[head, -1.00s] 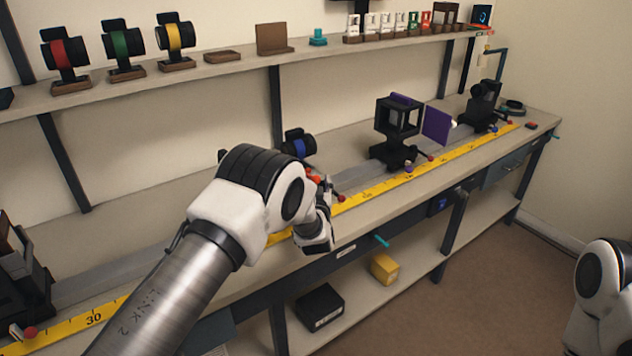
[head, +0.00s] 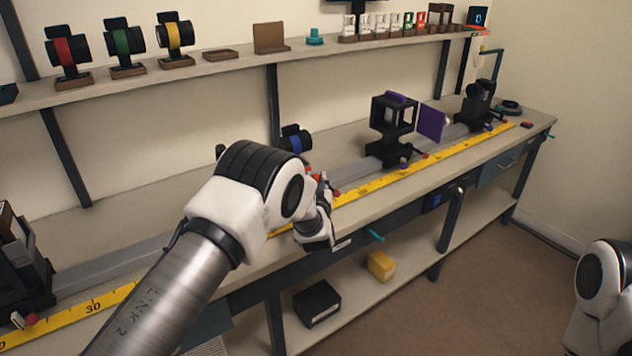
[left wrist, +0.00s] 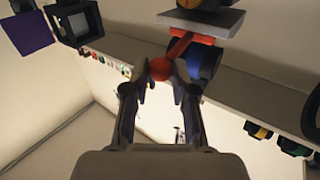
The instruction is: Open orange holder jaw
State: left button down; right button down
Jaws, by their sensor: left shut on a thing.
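The orange holder shows in the left wrist view as an orange arm (left wrist: 178,48) ending in a round red-orange ball (left wrist: 160,69). My left gripper (left wrist: 160,84) is shut on the ball, with a finger on each side. In the head view my left gripper (head: 322,195) is at the bench's front half, beside small orange parts (head: 311,170) of the holder, and my wrist hides most of it. A lens with a blue band (head: 291,141) stands just behind; it also shows in the left wrist view (left wrist: 197,60). My right gripper is out of view.
A rail with a yellow ruler (head: 380,182) runs along the bench. A black cage mount (head: 392,118), a purple plate (head: 431,122) and another black mount (head: 477,105) stand to the right. Banded lenses and small parts line the shelf (head: 222,68) above.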

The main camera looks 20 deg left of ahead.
pick_arm(q)
jog(key=c, duration=0.9)
grip_release()
jog(key=shift+w+f, duration=0.15)
jog(key=shift+f, duration=0.1)
jog(key=shift+c, duration=0.2)
jog(key=shift+d+r, duration=0.15)
jog(key=shift+d, duration=0.05)
jog(key=shift+s, duration=0.45)
jog(key=v, duration=1.1)
jog(key=shift+d, duration=0.2)
